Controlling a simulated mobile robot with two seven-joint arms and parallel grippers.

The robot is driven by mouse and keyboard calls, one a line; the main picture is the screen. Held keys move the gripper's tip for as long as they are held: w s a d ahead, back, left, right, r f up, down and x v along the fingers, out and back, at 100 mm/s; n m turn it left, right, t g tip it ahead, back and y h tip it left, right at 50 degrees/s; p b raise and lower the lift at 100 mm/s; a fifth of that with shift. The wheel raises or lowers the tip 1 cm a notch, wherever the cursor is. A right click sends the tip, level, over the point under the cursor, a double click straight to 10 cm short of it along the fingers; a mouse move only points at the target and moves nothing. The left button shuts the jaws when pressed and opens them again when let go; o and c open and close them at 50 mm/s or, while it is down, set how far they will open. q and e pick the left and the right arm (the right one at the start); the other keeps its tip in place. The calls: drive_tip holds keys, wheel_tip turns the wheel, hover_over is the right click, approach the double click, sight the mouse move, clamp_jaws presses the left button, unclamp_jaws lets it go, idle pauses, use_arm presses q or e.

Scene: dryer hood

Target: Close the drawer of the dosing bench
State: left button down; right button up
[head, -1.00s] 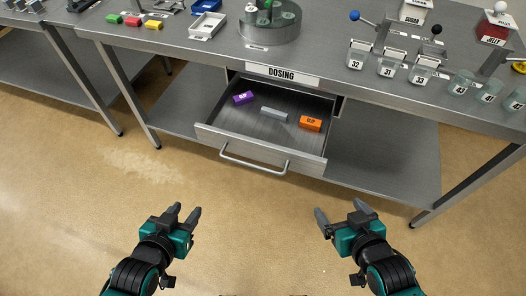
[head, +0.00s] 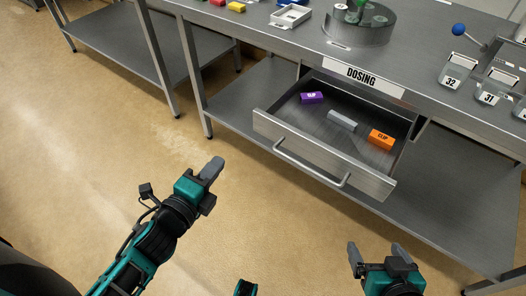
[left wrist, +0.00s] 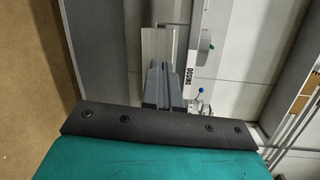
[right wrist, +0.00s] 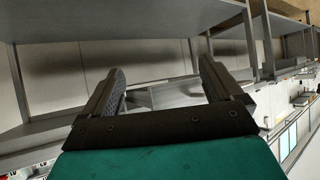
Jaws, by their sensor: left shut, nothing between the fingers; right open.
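The drawer (head: 325,158) of the dosing bench is pulled out under the DOSING label (head: 362,76). It holds a purple clip box (head: 311,97), a grey block (head: 341,121) and an orange clip box (head: 381,139). Its bar handle (head: 308,169) runs along the front panel. My left gripper (head: 213,168) is shut and empty, left of the drawer front and apart from it. Its shut fingers (left wrist: 163,88) also show in the left wrist view. My right gripper (head: 378,250) is open and empty, nearer to me than the drawer. Its spread fingers (right wrist: 162,88) show in the right wrist view.
The steel bench top (head: 290,55) carries a round fixture (head: 358,28), a white tray (head: 290,16) and several numbered cups (head: 454,72). A lower shelf (head: 245,98) and a bench leg (head: 190,75) stand left of the drawer. The floor (head: 100,150) in front is clear.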

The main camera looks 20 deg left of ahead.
use_arm(q)
wheel_tip(320, 180, down, 3)
drive_tip(key=w+m+t+h+b, duration=0.1)
drive_tip(key=m+h+b, duration=0.3)
drive_tip(key=m, duration=1.4)
approach(269, 129)
drive_tip(key=x, duration=0.6)
drive_tip(key=shift+w+d, duration=0.15)
drive_tip(key=shift+w, duration=0.3)
use_arm(e)
drive_tip(key=shift+w+a+f, duration=0.15)
drive_tip(key=shift+f, duration=0.55)
drive_tip(key=shift+w+a+f, duration=0.15)
drive_tip(key=shift+a+f, duration=0.05)
drive_tip(key=shift+f, duration=0.5)
drive_tip(key=shift+w+a+f, duration=0.15)
drive_tip(key=shift+f, duration=0.55)
use_arm(q)
drive_tip(key=shift+w, duration=0.15)
use_arm(e)
drive_tip(key=shift+d, duration=0.1)
